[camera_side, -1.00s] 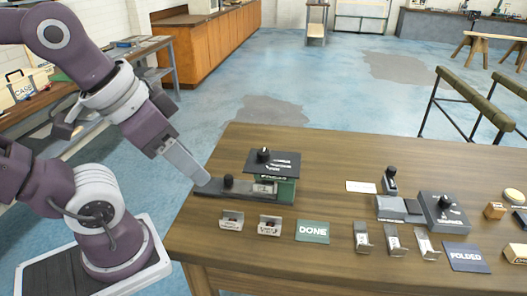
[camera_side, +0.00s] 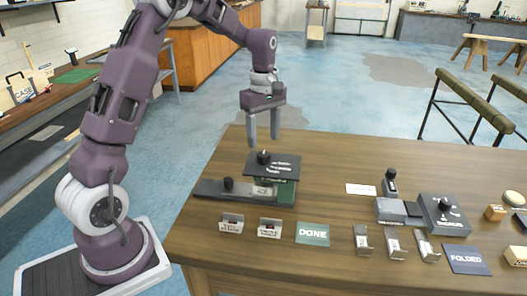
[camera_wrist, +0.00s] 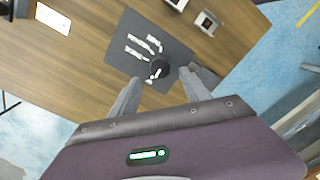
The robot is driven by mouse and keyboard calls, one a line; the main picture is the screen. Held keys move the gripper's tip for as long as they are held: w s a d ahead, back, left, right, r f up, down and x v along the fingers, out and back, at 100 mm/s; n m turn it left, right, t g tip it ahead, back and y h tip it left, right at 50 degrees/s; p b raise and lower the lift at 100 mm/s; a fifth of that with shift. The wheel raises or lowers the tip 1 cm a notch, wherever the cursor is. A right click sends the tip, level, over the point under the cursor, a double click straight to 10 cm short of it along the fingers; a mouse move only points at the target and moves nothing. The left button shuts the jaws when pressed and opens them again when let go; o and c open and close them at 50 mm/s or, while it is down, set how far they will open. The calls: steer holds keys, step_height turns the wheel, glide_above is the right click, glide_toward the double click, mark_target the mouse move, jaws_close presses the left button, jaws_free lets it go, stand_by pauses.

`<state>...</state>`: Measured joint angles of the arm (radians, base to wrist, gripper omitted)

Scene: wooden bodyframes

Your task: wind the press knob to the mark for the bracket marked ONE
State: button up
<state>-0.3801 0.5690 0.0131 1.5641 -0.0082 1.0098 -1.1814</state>
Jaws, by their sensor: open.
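The press (camera_side: 240,194) stands at the table's left side, with a dark dial plate on top. Its black knob (camera_side: 264,157) sits on that plate (camera_side: 288,165); it also shows in the wrist view (camera_wrist: 158,70), where a white pointer line and several white marks are seen, too small to read. My gripper (camera_side: 264,141) is open and empty, pointing down above the knob and apart from it. In the wrist view its fingers (camera_wrist: 160,92) lie either side of the knob's near edge. Two small brackets, a left one (camera_side: 231,223) and a right one (camera_side: 270,228), stand in front of the press; their labels are not legible.
A green DONE mat (camera_side: 313,233) lies right of the brackets. Several bent metal brackets (camera_side: 394,244), a FOLDED mat (camera_side: 466,258) and a second device with a dial (camera_side: 443,212) stand further right. A black knob (camera_side: 228,183) rises from the press's left end.

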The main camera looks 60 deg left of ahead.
mark_target(264, 154)
step_height(264, 154, down, 6)
steer(key=shift+r, duration=0.2)
jaws_close()
